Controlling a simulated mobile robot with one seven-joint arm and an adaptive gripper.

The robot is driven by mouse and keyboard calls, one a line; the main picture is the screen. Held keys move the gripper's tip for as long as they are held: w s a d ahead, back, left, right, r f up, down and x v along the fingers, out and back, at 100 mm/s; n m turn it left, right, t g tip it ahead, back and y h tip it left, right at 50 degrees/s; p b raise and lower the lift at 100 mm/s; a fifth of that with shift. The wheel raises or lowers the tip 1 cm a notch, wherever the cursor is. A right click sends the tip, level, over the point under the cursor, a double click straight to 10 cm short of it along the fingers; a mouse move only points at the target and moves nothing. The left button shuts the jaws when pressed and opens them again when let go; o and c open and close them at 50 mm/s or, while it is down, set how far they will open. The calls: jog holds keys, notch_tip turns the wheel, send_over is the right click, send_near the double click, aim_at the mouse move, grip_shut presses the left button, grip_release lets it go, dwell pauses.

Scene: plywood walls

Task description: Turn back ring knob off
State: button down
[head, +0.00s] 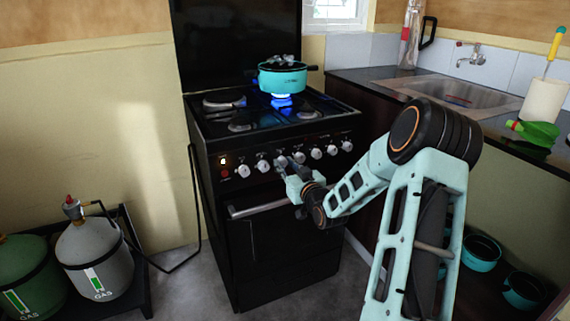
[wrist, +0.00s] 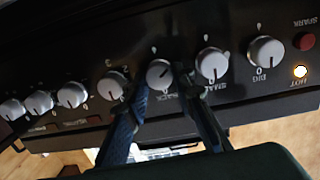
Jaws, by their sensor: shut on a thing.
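The back ring knob (wrist: 159,74) is a round silver knob with a dark pointer mark, next to the word BACK on the black stove panel in the wrist view. It also shows in the head view (head: 281,161), partly hidden by my gripper. My gripper (wrist: 165,84) has one finger on each side of this knob and is shut on it. In the head view my gripper (head: 285,168) reaches the stove front from the right. A blue flame (head: 281,101) burns under a turquoise pot (head: 281,79) at the back of the hob.
The knob marked SMALL (wrist: 212,64) is close beside my right finger in the wrist view. Several other knobs line the panel. An oven handle (head: 263,206) runs below. Gas bottles (head: 94,258) stand at left, and a sink counter (head: 360,78) adjoins at right.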

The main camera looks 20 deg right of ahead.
jog(key=m+p, duration=0.2)
jog(key=m, duration=0.4)
jog(key=shift+d+y+p, duration=0.15)
jog(key=shift+y+p, duration=0.15)
jog(key=shift+p, duration=0.05)
jog(key=m+p, duration=0.2)
jog(key=m, duration=0.4)
jog(key=shift+d+y+p, duration=0.1)
jog(key=shift+y+p, duration=0.2)
jog(key=shift+p, duration=0.1)
jog(key=m, duration=0.3)
jog(key=m+p, duration=0.1)
jog(key=m, duration=0.2)
jog(key=shift+f+y, duration=0.2)
jog(key=shift+y, duration=0.1)
jog(key=m, duration=0.5)
jog(key=shift+f+t, duration=0.1)
jog(key=shift+t, duration=0.3)
jog(key=shift+m, duration=0.4)
jog(key=c, duration=1.6)
grip_release()
jog(key=s, duration=0.4)
jog(key=s+d, duration=0.1)
jog(key=s, duration=0.7)
jog(key=shift+d, duration=0.15)
